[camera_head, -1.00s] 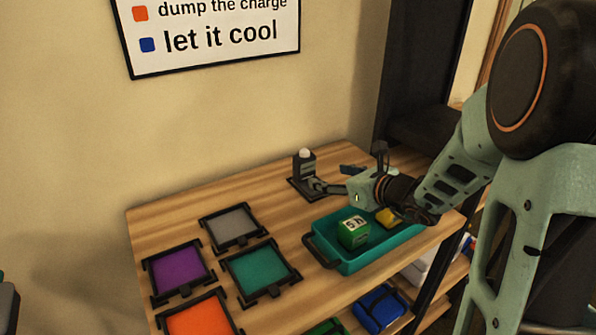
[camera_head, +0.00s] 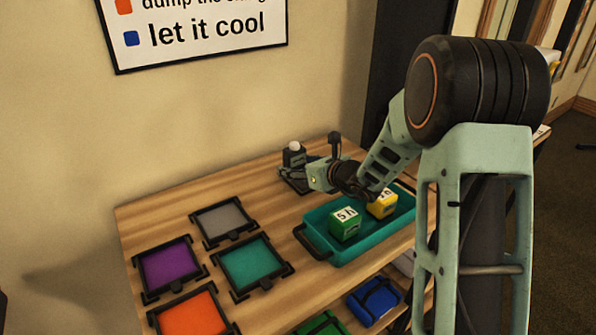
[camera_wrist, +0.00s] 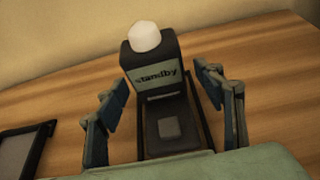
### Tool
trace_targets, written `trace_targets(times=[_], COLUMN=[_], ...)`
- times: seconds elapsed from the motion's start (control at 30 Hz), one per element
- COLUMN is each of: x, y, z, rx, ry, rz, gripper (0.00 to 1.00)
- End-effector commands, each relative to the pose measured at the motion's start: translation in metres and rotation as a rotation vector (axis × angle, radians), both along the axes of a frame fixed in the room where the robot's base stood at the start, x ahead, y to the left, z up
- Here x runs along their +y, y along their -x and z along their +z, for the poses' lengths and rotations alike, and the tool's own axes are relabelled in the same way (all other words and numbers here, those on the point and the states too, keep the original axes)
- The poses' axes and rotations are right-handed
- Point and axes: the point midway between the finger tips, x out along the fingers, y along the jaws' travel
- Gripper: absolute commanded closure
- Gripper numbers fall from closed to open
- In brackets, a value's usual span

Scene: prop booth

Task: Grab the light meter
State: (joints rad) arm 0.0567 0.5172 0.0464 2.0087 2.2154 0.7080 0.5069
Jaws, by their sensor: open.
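The light meter (camera_wrist: 153,70) is a dark upright box with a white dome on top and a label reading "standby". It stands on a dark base at the back of the wooden table, and in the head view (camera_head: 293,155) it is partly hidden by my gripper. My gripper (camera_wrist: 165,90) is open, with one finger to the left and one to the right of the meter. In the wrist view neither finger visibly presses on it. In the head view my gripper (camera_head: 305,178) is low, close in front of the meter.
A teal tray (camera_head: 309,243) holds a green block (camera_head: 345,223) and a yellow block (camera_head: 382,204) beneath my arm. Grey (camera_head: 223,220), purple (camera_head: 169,267), teal (camera_head: 247,262) and orange (camera_head: 190,315) framed pads lie to the left. A wall stands close behind the table.

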Motion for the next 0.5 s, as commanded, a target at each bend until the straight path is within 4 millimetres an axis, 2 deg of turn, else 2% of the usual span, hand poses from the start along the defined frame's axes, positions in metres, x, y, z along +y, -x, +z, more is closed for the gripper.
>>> trace_targets(times=[0.17, 0.5], x=[-0.0001, -0.0004], y=[0.0002, 0.0004], z=[0.0000, 0.0000], rx=[0.000, 0.000], ry=[0.000, 0.001], rz=[0.000, 0.000], gripper=[0.39, 0.76])
